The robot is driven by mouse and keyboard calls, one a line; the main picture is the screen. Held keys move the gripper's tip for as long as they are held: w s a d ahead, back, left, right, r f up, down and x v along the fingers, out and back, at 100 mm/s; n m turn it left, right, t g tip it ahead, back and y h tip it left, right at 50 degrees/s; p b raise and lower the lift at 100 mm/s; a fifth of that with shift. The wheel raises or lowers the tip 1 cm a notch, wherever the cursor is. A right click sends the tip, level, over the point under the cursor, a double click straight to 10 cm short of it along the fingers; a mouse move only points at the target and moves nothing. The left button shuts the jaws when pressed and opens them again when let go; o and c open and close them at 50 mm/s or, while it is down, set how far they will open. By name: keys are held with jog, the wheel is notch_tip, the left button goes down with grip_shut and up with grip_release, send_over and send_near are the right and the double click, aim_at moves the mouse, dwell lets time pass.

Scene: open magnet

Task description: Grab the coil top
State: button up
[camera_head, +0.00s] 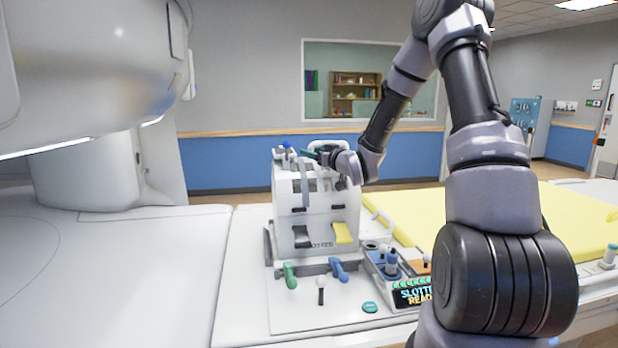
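The coil (284,213) is a white, boxy, cage-like unit with dark openings, standing upright on a white base plate on the table. Its coil top (324,143) is the upper part, with a blue-ended piece (287,145) at its left. My gripper (306,154) reaches in from the right at the height of the coil top, its dark teal fingers pointing left. The fingers overlap the top in this view. I cannot tell whether they touch it or are closed on anything. My wrist hides the right side of the top.
The scanner (85,70) overhangs the left. A yellow pad (560,212) lies behind my arm.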

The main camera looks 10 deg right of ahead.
grip_shut()
jog(key=shift+r, duration=0.15)
dwell(1.0)
